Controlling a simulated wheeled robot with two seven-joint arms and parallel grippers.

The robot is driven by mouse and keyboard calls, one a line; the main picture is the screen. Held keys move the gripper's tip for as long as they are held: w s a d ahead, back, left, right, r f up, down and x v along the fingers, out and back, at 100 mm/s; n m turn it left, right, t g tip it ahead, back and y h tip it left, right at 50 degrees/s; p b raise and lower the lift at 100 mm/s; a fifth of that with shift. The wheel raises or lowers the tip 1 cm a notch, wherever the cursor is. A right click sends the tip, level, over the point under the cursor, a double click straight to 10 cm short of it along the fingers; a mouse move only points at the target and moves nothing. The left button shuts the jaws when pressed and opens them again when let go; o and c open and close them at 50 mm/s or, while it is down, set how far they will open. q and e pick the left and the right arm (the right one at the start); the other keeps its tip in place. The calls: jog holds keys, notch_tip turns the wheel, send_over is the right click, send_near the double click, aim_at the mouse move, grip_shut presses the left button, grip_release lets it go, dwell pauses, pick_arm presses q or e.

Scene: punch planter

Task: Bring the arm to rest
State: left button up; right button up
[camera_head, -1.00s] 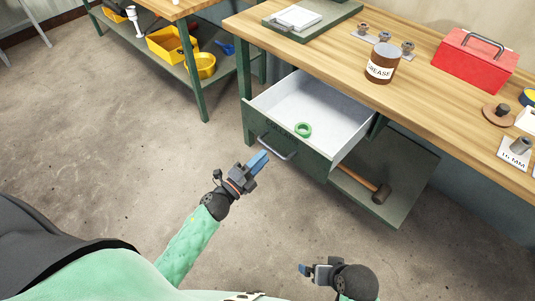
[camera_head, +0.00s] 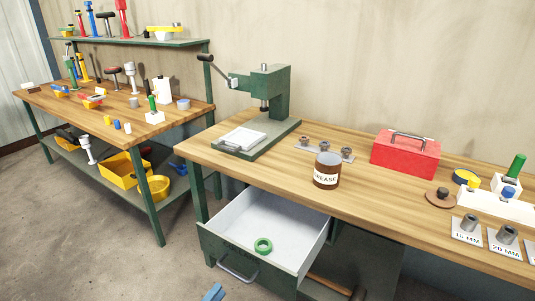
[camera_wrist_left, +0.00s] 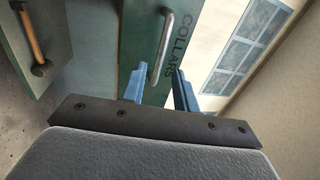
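My left gripper (camera_head: 214,292) shows only as blue fingertips at the bottom edge of the head view, in front of the drawer. In the left wrist view its two blue fingers (camera_wrist_left: 160,92) stand apart with nothing held between them. Beyond them is the drawer front with its metal handle (camera_wrist_left: 165,42) and the word COLLARS. The drawer (camera_head: 310,244) hangs open under the bench, with a green ring (camera_head: 263,245) lying in it. The handle also shows in the head view (camera_head: 238,274), close to the fingertips. My right gripper is out of view.
The workbench (camera_head: 345,198) carries a green press (camera_head: 272,95), a grease can (camera_head: 327,170), a red toolbox (camera_head: 405,155) and metal parts. A second bench with tools stands at the left. A hammer (camera_wrist_left: 35,45) lies on a lower shelf. Bare floor (camera_head: 110,255) is at front left.

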pick_arm(q)
jog(key=s+a+f+n+g+y, duration=0.2)
jog(key=a+f+n+g+y, duration=0.6)
jog(key=a+n+y, duration=0.65)
jog(key=s+d+r+n+g+h+p, duration=0.2)
jog(key=s+d+n+g+h+p, duration=0.3)
jog(key=s+d, duration=1.4)
jog(key=s+n+g+h, duration=0.1)
jog(key=g+h, duration=0.1)
jog(key=shift+d+r+g, duration=0.15)
jog(key=shift+r+g, duration=0.15)
jog(key=shift+g, duration=0.1)
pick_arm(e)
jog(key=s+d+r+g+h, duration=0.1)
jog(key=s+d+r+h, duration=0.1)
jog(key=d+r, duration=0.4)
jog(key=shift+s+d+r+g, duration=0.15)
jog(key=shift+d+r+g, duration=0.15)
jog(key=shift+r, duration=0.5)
pick_arm(q)
jog(key=shift+s+n, duration=0.15)
jog(key=shift+n, duration=0.1)
